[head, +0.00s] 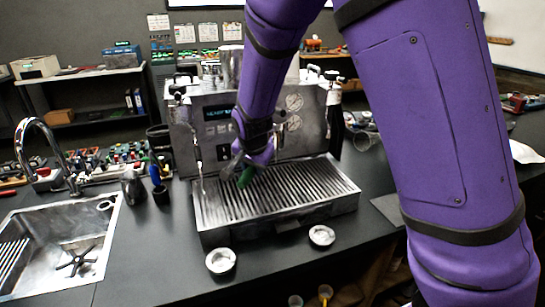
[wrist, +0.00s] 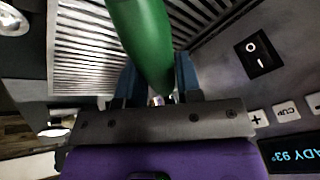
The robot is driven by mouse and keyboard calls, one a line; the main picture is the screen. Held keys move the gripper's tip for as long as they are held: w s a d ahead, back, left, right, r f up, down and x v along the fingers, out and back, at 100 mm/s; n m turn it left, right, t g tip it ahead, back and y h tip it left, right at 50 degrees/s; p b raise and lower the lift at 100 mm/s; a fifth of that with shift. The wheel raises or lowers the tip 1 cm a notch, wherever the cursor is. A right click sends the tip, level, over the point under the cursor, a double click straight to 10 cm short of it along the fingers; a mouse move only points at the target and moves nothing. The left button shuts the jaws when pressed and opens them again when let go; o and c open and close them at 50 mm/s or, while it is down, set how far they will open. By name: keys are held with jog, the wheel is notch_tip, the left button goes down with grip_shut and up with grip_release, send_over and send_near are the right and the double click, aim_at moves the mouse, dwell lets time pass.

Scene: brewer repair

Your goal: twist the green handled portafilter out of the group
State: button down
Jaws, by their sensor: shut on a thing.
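In the wrist view the green handle (wrist: 145,40) comes down from the top edge into the space between my two fingers (wrist: 158,88). My gripper is shut on the handle. The group and the portafilter's metal head are hidden behind my arm in the head view. The steel brewer (head: 203,125) stands on the black counter, with its slatted drip tray (head: 310,190) in front.
Two small white cups (head: 221,261) (head: 321,236) stand on the counter before the drip tray. A sink (head: 60,240) with a tap is at left. A steel jug (head: 133,188) stands left of the tray. A black-handled wand or tool (head: 335,125) hangs at the brewer's right.

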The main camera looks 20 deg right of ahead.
jog(key=shift+f, duration=0.8)
dwell(1.6)
dwell(0.8)
jog(key=s+a, duration=0.8)
jog(key=s, duration=0.1)
jog(key=shift+s+a, duration=0.35)
dwell(0.9)
